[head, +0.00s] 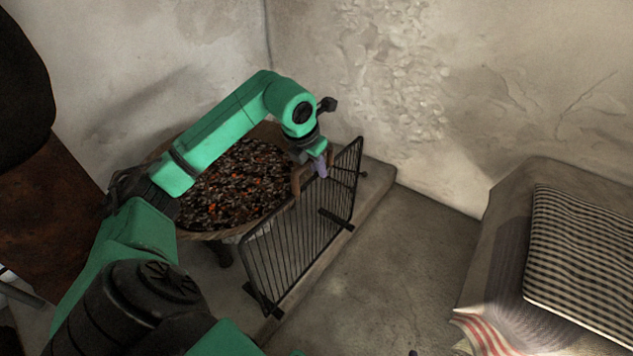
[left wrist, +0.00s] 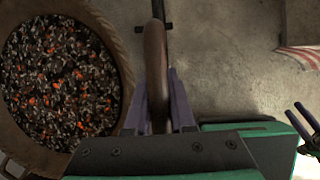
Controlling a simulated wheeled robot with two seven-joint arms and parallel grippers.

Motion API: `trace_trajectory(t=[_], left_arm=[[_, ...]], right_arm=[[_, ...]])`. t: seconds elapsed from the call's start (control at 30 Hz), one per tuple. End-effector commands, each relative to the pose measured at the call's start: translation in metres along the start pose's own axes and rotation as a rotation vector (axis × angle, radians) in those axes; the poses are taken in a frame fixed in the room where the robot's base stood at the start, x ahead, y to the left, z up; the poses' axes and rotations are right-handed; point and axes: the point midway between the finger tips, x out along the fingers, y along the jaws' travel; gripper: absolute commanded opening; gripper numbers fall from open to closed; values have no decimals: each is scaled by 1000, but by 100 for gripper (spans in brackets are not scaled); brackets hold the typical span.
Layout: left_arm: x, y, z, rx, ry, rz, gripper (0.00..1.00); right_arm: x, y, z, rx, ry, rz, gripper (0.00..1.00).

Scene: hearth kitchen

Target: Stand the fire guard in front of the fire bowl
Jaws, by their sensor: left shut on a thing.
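The fire guard (head: 291,237), a black barred panel with crosswise feet, is upright beside the fire bowl, on its right in the head view, over the stone hearth slab. I cannot tell whether its feet touch the slab. The round fire bowl (head: 204,235) holds dark and glowing orange embers; its rim also shows in the left wrist view (left wrist: 122,60). My left gripper (head: 319,170) is shut on the guard's brown curved handle (left wrist: 156,62) at the top. My right gripper (left wrist: 304,119) shows at the right edge of the left wrist view, with its purple fingers apart and empty.
The stone slab (head: 376,192) lies under the bowl and guard, with bare floor (head: 405,255) to its right. A bench (head: 502,230) with a checked cushion (head: 585,265) and a striped cloth (head: 484,331) stands at the right. Plaster walls close off the back.

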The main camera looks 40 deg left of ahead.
Motion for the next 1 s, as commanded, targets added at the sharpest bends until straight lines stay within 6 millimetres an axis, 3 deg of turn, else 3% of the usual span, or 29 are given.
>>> trace_trajectory(t=[0.13,0.37,0.4,0.43,0.47,0.77,0.87,1.0], left_arm=[[27,-2,-11,0,-1,-2,0],[28,-1,-11,0,-3,0,0],[30,-2,-13,0,3,-1,37],[30,-2,-13,0,3,-1,49],[30,-2,-13,0,3,-1,52],[28,-2,-12,0,2,-1,52],[16,-1,-11,0,1,0,52],[-18,0,-10,1,-1,3,52]], right_arm=[[7,5,14,5,18,1,52],[6,5,13,7,20,1,52],[6,5,14,7,20,1,52],[6,5,14,7,20,1,52],[6,5,14,7,20,1,52],[6,5,13,7,20,1,52],[4,3,10,6,17,1,52],[0,-1,-2,4,7,0,52]])
